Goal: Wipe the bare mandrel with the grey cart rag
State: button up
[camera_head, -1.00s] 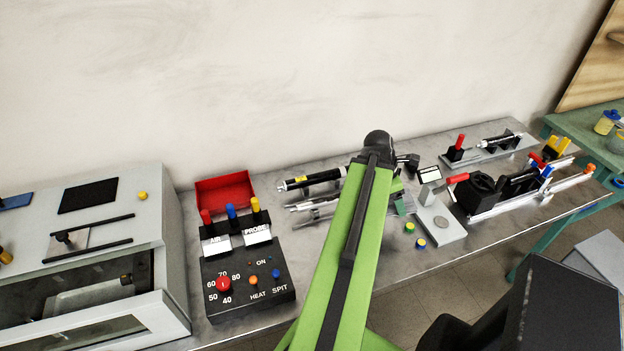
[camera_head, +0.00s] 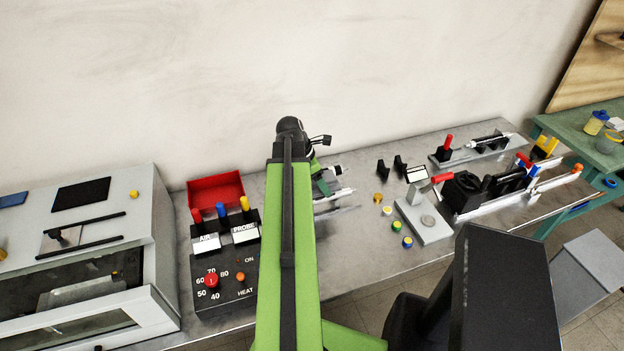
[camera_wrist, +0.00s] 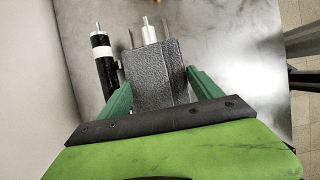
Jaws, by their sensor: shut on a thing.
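My gripper (camera_wrist: 160,82) is shut on a dark grey, rough-textured block-like piece, which looks like the grey rag (camera_wrist: 156,62). One green finger lies on each side of it. In the wrist view a bare silvery mandrel (camera_wrist: 149,33) sticks out beyond the rag's far edge, and the rag hides the rest. I cannot tell if they touch. In the head view my gripper (camera_head: 325,182) is over the rods at the back of the bench, and a pale rod end (camera_head: 342,193) shows to its right. My arm hides most of this spot.
A black rod with a white band (camera_wrist: 104,62) lies left of the rag. A red tray (camera_head: 215,188) and a black control box (camera_head: 222,265) stand left of my arm. Small coloured caps (camera_head: 387,211), a grey scale (camera_head: 424,220) and a black fixture (camera_head: 462,190) stand to the right.

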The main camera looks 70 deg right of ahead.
aim_at(313, 189)
jog(key=shift+w+a+r, duration=0.1)
jog(key=shift+w+r, duration=0.05)
jog(key=shift+w, duration=1.05)
jog(key=shift+s, duration=0.1)
notch_tip(313, 189, down, 5)
jog(key=b, duration=0.5)
jog(key=shift+f+b, duration=0.5)
jog(key=o, duration=1)
jog(key=shift+r+p, duration=0.4)
